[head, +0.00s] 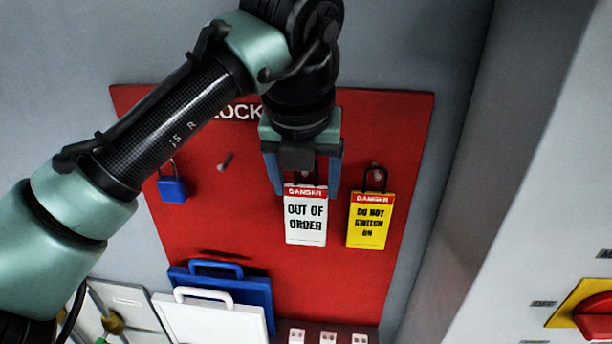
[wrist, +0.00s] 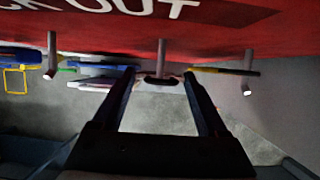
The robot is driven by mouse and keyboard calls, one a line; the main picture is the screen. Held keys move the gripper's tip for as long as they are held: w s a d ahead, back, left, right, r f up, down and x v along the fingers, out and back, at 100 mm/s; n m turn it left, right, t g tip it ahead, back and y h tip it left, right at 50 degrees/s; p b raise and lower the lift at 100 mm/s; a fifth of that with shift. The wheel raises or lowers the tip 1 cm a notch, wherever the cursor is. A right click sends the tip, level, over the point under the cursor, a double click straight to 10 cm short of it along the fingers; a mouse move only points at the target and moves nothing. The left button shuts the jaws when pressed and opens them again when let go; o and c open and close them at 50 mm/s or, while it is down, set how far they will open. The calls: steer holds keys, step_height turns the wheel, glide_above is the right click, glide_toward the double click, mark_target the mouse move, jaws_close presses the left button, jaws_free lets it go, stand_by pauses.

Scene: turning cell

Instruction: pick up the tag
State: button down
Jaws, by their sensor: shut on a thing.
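A white tag (head: 305,221) with a red DANGER band and the words OUT OF ORDER is upright in front of the red board. My gripper (head: 304,188) is at its top, one finger on each side, shut on it. In the wrist view the fingers (wrist: 160,77) flank the tag's dark loop (wrist: 158,82), close to a peg (wrist: 163,57). I cannot tell whether the loop still rests on that peg. A yellow tag (head: 368,222) reading DO NOT SWITCH ON hangs just to the right, apart from my gripper.
The red lockout board (head: 225,225) holds a blue padlock (head: 172,189) on the left and a bare peg (head: 226,161). Blue (head: 258,290) and white (head: 205,318) handled cases are below. A red rotary switch (head: 597,317) is on the cabinet at right.

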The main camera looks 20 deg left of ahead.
steer(key=s+d, duration=0.4)
steer(key=s, duration=1.1)
steer(key=shift+s+d, duration=0.2)
steer(key=shift+s, duration=0.2)
